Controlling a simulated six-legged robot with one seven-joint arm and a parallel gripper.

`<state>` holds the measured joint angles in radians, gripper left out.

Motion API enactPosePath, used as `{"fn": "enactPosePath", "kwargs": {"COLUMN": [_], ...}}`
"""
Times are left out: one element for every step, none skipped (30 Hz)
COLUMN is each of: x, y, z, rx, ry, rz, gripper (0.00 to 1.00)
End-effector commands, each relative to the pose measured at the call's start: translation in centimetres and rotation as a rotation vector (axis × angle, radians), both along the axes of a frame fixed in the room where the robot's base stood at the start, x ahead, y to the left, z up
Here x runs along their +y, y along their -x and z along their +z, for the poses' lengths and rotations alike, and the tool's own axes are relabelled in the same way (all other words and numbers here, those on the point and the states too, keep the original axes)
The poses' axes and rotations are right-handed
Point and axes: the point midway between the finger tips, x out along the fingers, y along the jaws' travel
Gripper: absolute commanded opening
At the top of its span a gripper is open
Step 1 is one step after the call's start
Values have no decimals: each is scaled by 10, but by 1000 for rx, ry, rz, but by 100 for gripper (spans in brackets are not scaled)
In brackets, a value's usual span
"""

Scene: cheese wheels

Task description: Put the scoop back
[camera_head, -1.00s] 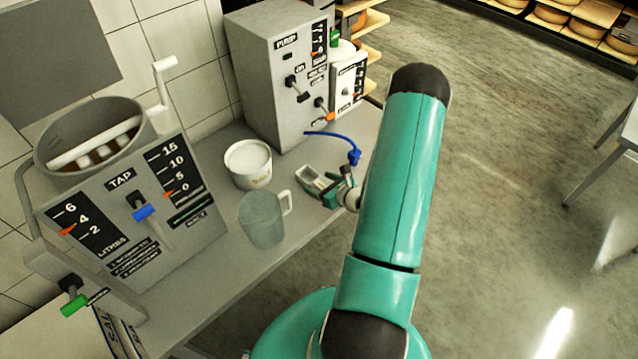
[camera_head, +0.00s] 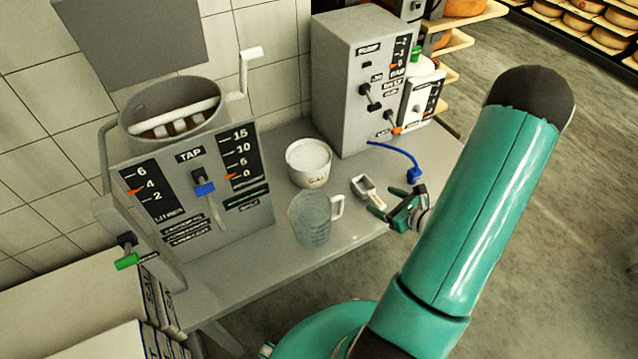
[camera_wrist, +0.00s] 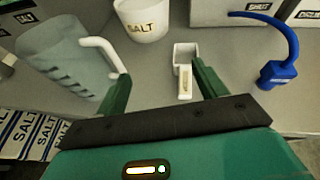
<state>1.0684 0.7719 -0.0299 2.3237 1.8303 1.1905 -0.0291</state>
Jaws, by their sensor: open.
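The scoop (camera_head: 364,186) is a small pale metal scoop with a short handle. It lies on the grey table between the salt tub and my gripper. In the wrist view the scoop (camera_wrist: 184,58) has its bowl pointing away and its handle (camera_wrist: 185,84) toward me, between and just beyond my fingers. My gripper (camera_head: 393,210) is open and empty, low over the table's right part; its green fingers (camera_wrist: 158,84) show spread apart in the wrist view. The white salt tub (camera_head: 309,163), also in the wrist view (camera_wrist: 142,22), stands behind the scoop, to its left.
A clear measuring jug (camera_head: 311,220) stands left of my gripper. A blue hose piece (camera_head: 413,174) lies to the right. The tap machine (camera_head: 190,190) and pump box (camera_head: 350,85) border the table (camera_head: 270,260). Salt sacks (camera_head: 160,310) lie at lower left.

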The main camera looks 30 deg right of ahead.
Motion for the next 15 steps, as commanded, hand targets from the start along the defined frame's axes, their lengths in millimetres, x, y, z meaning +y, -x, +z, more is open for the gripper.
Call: {"fn": "enactPosePath", "kwargs": {"x": [17,28,44,56,68,84,96,108,123,134,145,159,169,178,190], "y": [-14,-20,-26,-30,-33,-36,-38,-39,-39,-38,-37,-34,-32,-30,-25], "z": [22,33,48,58,68,82,91,100,111,119,127,137,144,151,160], "rx": [-15,-22,-29,-33,-38,-44,-50,-54,-59,-63,-67,-71,-74,-78,-84], "ry": [50,78,118,149,179,223,256,291,337,374,410,461,501,541,597], "rz": [101,165,251,314,376,461,522,584,664,724,783,861,918,974,1049], "gripper": [71,71,71,71,71,71,71,71,71,71,71,71,71,71,71]}}
